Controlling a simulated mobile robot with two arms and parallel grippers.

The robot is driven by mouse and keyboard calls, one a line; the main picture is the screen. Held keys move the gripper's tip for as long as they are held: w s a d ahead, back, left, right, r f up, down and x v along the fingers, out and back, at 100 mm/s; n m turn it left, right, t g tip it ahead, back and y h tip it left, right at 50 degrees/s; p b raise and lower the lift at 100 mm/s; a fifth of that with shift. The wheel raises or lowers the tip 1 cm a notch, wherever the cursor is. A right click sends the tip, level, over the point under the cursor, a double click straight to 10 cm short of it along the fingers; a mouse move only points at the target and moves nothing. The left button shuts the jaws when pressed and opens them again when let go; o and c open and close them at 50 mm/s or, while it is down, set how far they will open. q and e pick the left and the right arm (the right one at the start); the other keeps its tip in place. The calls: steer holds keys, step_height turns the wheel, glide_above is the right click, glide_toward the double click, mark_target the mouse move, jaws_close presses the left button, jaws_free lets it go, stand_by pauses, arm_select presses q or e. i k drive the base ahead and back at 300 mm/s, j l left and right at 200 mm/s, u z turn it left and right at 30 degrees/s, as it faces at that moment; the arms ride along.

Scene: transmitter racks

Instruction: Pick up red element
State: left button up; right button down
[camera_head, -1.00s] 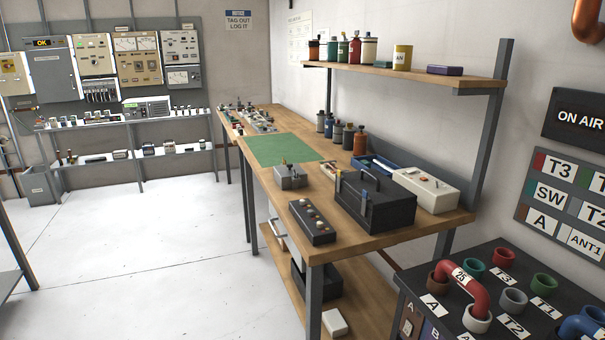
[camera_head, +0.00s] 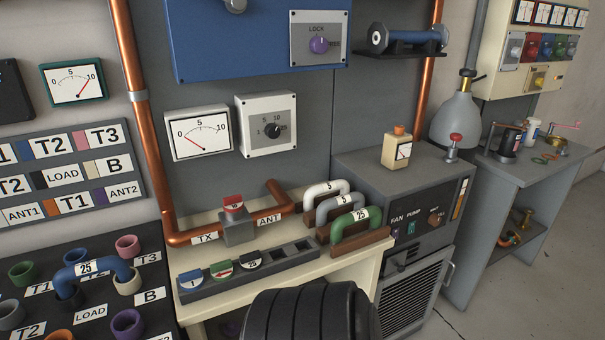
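A red element (camera_head: 233,202) with a white label sits upright in the top of a grey block (camera_head: 238,231) on the cream bench. The block joins copper pipes marked TX and ANT. In front of it is a grey holder (camera_head: 299,264) with blue (camera_head: 191,281), green (camera_head: 221,270) and black (camera_head: 249,261) round elements in a row. The green one has a red mark on its face. Two dark square slots at the holder's right end look empty. Neither of my grippers is in view.
White, grey and green U-shaped links (camera_head: 351,223) stand right of the block, beside a grey cabinet (camera_head: 404,190). A patch panel (camera_head: 84,300) with a blue link is at lower left. A dark ribbed shape that I cannot identify covers the bench's front edge.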

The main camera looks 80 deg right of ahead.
mark_target(233, 203)
steer(key=z, duration=2.15)
